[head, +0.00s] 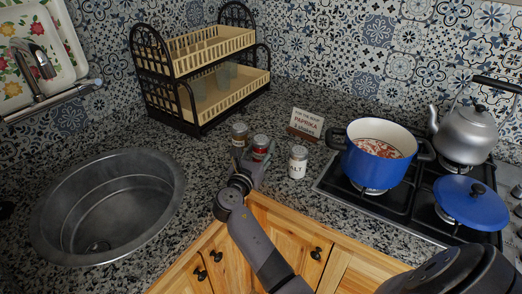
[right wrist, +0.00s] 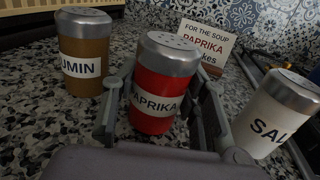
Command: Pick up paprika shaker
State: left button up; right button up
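The paprika shaker (head: 260,148) is red with a silver perforated lid and a white label. It stands upright on the counter between the brown cumin shaker (head: 239,134) and the white salt shaker (head: 298,163). My right gripper (head: 252,168) is low at the near side of the paprika shaker. In the right wrist view, the paprika shaker (right wrist: 160,88) stands between the open fingers, one on each side, and a gap seems to show at the right finger. The cumin shaker (right wrist: 85,60) is outside the left finger. The salt shaker (right wrist: 275,115) is outside the right finger. My left gripper is not in view.
A small sign (head: 306,123) reading "for the soup, paprika" stands behind the shakers. A blue pot (head: 366,172) stands on the stove at the right, with its blue lid (head: 465,202) and a kettle (head: 466,130). A sink (head: 105,205) is at the left; a dish rack (head: 200,75) is behind.

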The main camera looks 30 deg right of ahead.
jog(key=shift+c, duration=3)
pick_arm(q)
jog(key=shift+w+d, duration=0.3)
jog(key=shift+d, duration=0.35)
pick_arm(e)
jog(key=shift+r, duration=0.15)
